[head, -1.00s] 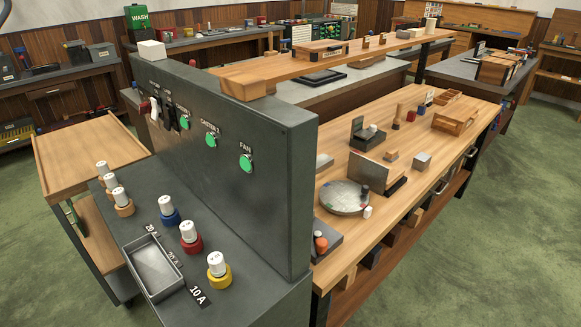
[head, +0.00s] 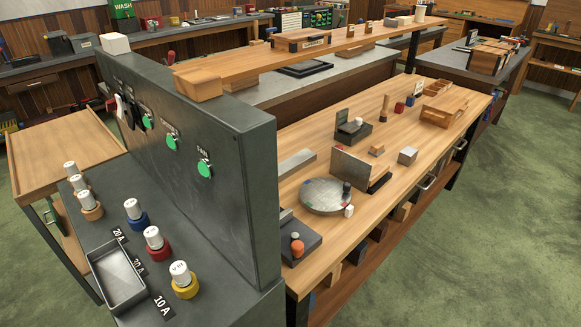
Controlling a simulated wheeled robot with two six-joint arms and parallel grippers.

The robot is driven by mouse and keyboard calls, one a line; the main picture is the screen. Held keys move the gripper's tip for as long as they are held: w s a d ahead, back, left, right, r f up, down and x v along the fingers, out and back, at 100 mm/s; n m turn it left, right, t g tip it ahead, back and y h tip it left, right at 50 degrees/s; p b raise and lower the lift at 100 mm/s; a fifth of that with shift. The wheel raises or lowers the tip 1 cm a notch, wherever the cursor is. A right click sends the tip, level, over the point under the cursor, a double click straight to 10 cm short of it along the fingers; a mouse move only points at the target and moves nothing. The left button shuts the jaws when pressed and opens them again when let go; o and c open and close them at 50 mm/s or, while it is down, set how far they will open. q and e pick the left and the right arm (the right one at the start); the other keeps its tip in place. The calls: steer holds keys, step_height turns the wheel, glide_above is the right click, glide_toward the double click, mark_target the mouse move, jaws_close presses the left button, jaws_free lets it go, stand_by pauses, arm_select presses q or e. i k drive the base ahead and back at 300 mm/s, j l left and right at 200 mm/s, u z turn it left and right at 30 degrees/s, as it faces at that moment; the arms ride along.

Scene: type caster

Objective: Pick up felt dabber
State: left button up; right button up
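I cannot tell for certain which thing is the felt dabber. On the wooden workbench (head: 400,205), a small dark upright piece (head: 347,188) stands at the right edge of a round grey plate (head: 320,197). A small white piece (head: 349,211) is beside that plate. An orange rounded piece (head: 297,247) sits on a dark tray (head: 305,238) at the near end. A slim brown upright piece (head: 385,106) stands farther back. Neither of my grippers is in view.
A tall grey panel (head: 225,200) with green buttons blocks the bench's left side. Before it are colored fuses and a grey bin (head: 117,280). A raised wooden shelf (head: 290,55) runs behind the bench. Green floor (head: 470,260) is clear at right.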

mark_target(376, 150)
steer(key=u, duration=0.3)
steer(key=i+l+u, duration=0.3)
steer(key=l+u, duration=0.35)
steer(key=l, duration=0.2)
steer(key=l+u, duration=0.3)
steer(key=l, duration=0.15)
steer(key=i, duration=0.05)
